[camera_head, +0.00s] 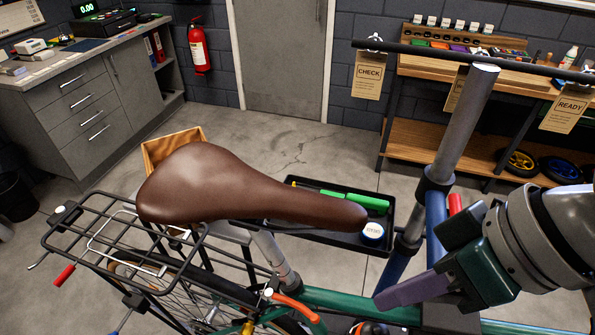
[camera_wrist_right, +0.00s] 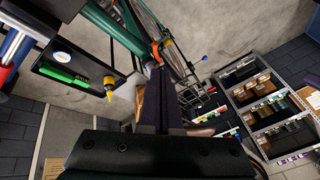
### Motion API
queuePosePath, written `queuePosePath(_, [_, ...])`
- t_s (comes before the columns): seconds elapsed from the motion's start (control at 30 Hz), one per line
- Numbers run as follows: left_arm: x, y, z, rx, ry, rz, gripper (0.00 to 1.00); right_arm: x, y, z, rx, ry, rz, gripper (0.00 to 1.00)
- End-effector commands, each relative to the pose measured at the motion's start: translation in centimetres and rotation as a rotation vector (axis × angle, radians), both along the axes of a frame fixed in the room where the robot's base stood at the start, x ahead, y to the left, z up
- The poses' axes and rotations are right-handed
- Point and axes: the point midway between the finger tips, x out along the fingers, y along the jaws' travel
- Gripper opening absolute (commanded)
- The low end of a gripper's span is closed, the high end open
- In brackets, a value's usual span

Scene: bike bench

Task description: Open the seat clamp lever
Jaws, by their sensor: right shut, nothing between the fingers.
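The seat clamp lever (camera_head: 294,306) is a curved orange-red handle at the foot of the silver seat post (camera_head: 268,252), under the brown saddle (camera_head: 235,185). It slants down to the right, close to the green frame tube (camera_head: 345,301). I cannot tell if it is clamped. An orange-red piece, likely the lever, shows in the right wrist view (camera_wrist_right: 155,48) beyond my fingertips. My right gripper (camera_head: 380,301), with purple fingers, is shut and empty, to the right of the lever and apart from it. My left gripper is not in view.
The repair stand's grey post (camera_head: 462,120) and blue part (camera_head: 436,225) stand close to my right gripper. A black tool tray (camera_head: 325,238) lies behind the frame. The black rear rack (camera_head: 95,252) is at the left. Tags hang from the stand's top bar (camera_head: 450,51).

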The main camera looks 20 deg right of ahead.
Motion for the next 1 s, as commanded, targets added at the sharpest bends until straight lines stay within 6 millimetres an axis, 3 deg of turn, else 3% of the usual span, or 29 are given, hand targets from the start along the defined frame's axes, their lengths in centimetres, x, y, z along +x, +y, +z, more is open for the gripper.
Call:
queuePosePath(0.03, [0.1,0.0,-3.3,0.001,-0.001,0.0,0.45,1.0,-0.1,-3.2,0.032,-0.003,-0.002,0.0])
queuePosePath(0.1, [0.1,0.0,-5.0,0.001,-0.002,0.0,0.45,2.2,-0.1,-4.8,0.079,-0.007,-0.004,0.0])
queuePosePath(0.3, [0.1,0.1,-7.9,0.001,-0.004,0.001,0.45,4.4,-0.2,-6.8,0.177,-0.019,-0.02,0.0])
queuePosePath(0.8, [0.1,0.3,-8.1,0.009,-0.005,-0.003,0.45,5.0,-0.2,-6.8,0.207,-0.022,-0.026,0.0])
queuePosePath(1.0, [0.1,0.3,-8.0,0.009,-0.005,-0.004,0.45,5.6,0.9,-8.3,0.21,-0.019,-0.027,0.0])
